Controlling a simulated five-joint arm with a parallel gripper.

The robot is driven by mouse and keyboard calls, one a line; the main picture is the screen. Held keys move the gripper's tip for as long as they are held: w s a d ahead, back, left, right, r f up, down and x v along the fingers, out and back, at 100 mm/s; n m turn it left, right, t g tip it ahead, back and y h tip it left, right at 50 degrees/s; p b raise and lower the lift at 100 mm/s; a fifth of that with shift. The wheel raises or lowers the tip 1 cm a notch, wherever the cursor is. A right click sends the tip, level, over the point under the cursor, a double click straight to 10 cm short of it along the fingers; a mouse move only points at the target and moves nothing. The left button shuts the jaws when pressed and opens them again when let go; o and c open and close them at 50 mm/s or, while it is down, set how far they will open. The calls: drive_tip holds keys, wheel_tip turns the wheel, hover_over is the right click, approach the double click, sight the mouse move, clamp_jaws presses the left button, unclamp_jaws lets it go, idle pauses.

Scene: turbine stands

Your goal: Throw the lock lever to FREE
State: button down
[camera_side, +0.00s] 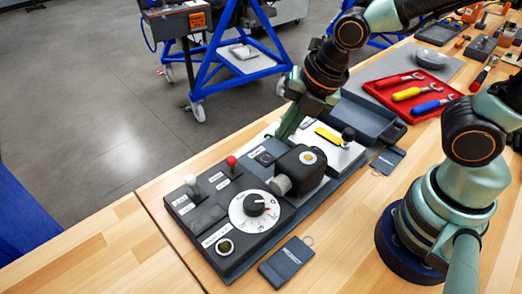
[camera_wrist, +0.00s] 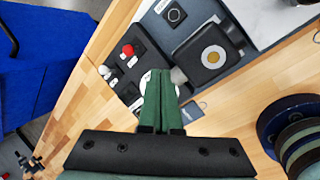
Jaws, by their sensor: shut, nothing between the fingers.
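A dark control panel (camera_side: 206,219) lies on the bench and carries two levers. One has a red ball knob (camera_side: 231,161), also seen in the wrist view (camera_wrist: 128,50). The other has a white ball knob (camera_side: 191,181), which shows in the wrist view (camera_wrist: 104,71) too. The labels are too small to read, so I cannot tell which is the lock lever. My gripper (camera_side: 280,137) is shut and empty, above and to the right of both knobs in the side view. In the wrist view its fingertips (camera_wrist: 160,73) lie together, right of the red knob, touching neither.
A white numbered dial (camera_side: 255,210) is on the panel, partly hidden by my fingers in the wrist view. A dark block (camera_side: 299,170) with a round end stands beside it. A yellow bar (camera_side: 328,136) and a red tool tray (camera_side: 408,80) lie further right. Dark tags lie in front.

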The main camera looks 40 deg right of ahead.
sight(231, 163)
drive_tip(key=x, duration=0.9)
drive_tip(key=shift+s+a+f, duration=0.15)
drive_tip(key=shift+a+f, duration=0.05)
drive_tip(key=shift+a, duration=0.2)
drive_tip(key=shift+a+f, duration=0.2)
drive_tip(key=shift+f, duration=0.05)
drive_tip(key=shift+w+a+r, duration=0.1)
drive_tip(key=shift+w+a, duration=0.4)
drive_tip(key=shift+w, duration=0.35)
drive_tip(key=shift+w+a+r, duration=0.1)
drive_tip(key=shift+w+a, duration=0.45)
drive_tip(key=shift+w, duration=0.3)
drive_tip(key=shift+w+r, duration=0.2)
drive_tip(key=shift+w, duration=0.25)
drive_tip(key=shift+w+r, duration=0.15)
drive_tip(key=shift+w, duration=0.4)
drive_tip(key=shift+s+f, duration=0.35)
drive_tip(key=shift+s, duration=0.4)
